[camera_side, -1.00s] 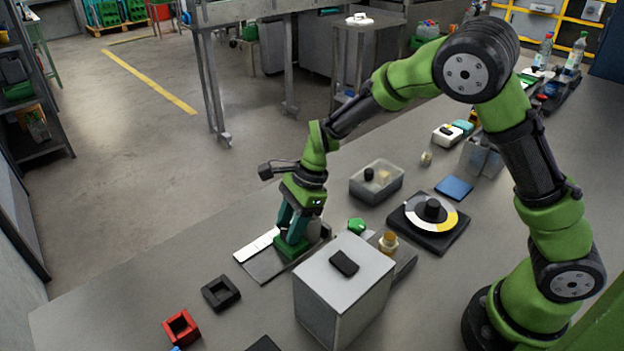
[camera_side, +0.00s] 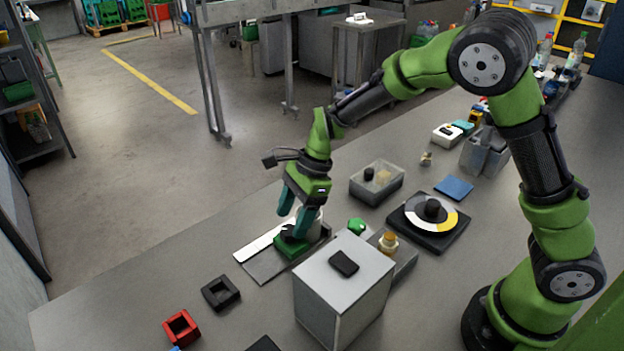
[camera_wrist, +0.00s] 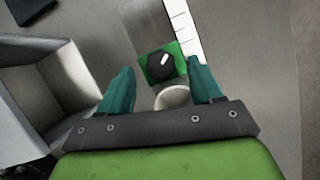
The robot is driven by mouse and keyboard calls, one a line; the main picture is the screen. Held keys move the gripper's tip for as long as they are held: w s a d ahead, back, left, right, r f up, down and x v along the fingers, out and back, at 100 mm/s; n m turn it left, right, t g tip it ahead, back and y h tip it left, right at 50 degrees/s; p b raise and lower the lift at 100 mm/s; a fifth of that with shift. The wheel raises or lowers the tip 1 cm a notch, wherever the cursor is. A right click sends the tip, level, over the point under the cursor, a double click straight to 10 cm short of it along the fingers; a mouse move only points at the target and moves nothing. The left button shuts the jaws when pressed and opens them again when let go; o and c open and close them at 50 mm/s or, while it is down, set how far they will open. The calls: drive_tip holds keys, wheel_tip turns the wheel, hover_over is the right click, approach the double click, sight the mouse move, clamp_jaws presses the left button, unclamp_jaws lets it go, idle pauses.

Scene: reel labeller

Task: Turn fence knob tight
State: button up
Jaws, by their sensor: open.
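The fence knob (camera_wrist: 162,62) is a round black knob with a white mark, on a green block (camera_wrist: 150,77). In the side view the knob (camera_side: 291,232) and green block (camera_side: 290,250) sit on the grey plate of the labeller. My gripper (camera_side: 293,224) is open and empty, with its teal fingers beside and above the knob. In the wrist view the fingers (camera_wrist: 157,80) stand wide apart with the knob between and beyond them. A pale round part (camera_wrist: 172,97) lies just nearer than the green block. I cannot tell whether a finger touches the knob.
A white strip (camera_side: 257,245) runs along the plate. A grey box (camera_side: 345,290) with a black handle stands close in front on the right. A green piece (camera_side: 356,225) and a brass-topped part (camera_side: 388,242) are behind it. A black frame (camera_side: 221,292) and red frame (camera_side: 181,328) lie at front left.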

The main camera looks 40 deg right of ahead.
drive_tip(key=v, duration=1.4)
drive_tip(key=shift+r, duration=0.25)
drive_tip(key=shift+d, duration=0.1)
drive_tip(key=a+f+n, duration=0.1)
drive_tip(key=a+f, duration=0.1)
drive_tip(key=f, duration=0.3)
drive_tip(key=w+a+f+n+g, duration=0.1)
drive_tip(key=a+f+n, duration=0.1)
drive_tip(key=f, duration=0.3)
drive_tip(key=a+f+n+g, duration=0.1)
drive_tip(key=a+f+n, duration=0.1)
drive_tip(key=f, duration=0.3)
drive_tip(key=shift+w+f, duration=0.3)
drive_tip(key=shift+f, duration=0.1)
